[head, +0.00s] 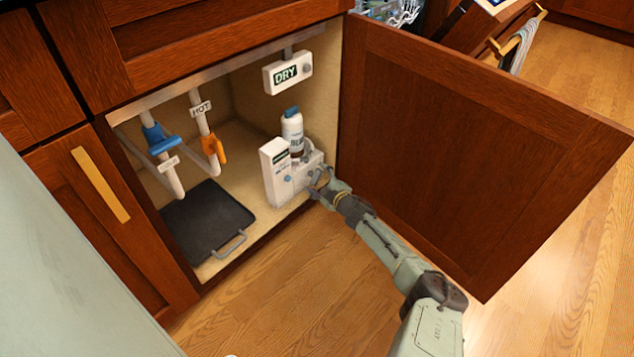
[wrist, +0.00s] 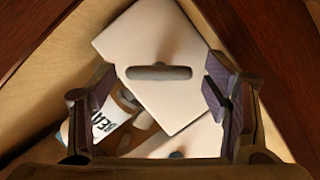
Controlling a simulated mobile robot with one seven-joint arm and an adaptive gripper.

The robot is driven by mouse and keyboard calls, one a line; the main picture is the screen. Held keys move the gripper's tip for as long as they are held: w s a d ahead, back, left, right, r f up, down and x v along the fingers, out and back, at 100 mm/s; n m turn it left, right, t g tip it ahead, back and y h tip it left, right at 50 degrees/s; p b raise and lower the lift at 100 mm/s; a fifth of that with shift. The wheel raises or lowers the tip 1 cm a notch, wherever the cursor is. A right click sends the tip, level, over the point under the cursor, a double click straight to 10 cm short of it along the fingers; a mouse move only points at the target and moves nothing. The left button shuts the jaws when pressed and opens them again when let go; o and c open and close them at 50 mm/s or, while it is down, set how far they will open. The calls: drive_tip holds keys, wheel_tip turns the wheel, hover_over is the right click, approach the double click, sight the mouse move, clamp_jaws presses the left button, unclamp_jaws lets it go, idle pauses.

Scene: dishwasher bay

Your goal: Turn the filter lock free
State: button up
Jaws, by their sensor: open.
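A white unit (head: 277,172) with a dark label and a small blue round part (head: 288,179) stands at the right front of the open cabinet. I cannot tell surely which part is the filter lock. My gripper (head: 321,180) is at the unit's right side; contact is unclear. In the wrist view my gripper (wrist: 160,95) is open, its fingers apart. Nothing is visibly held. The fingers hide part of what lies behind.
A white bottle with a blue cap (head: 292,128) stands behind the unit. A black tray (head: 205,220) lies on the cabinet floor, left. Pipes with blue (head: 158,139) and orange (head: 214,148) valves hang above. The open door (head: 460,150) stands right of my arm.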

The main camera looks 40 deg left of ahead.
drive_tip(key=shift+w+a, duration=0.15)
drive_tip(key=shift+a, duration=0.3)
drive_tip(key=c, duration=1.2)
drive_tip(key=shift+o, duration=0.2)
drive_tip(key=shift+f+n+t+b, duration=0.4)
drive_tip(key=shift+n+b, duration=0.2)
drive_tip(key=shift+b, duration=0.3)
drive_tip(key=shift+n+y+b, duration=0.3)
drive_tip(key=shift+n+b, duration=0.1)
drive_tip(key=shift+r+t, duration=0.3)
drive_tip(key=o, duration=1.2)
drive_tip(key=shift+c, duration=0.2)
drive_tip(key=shift+d, duration=0.15)
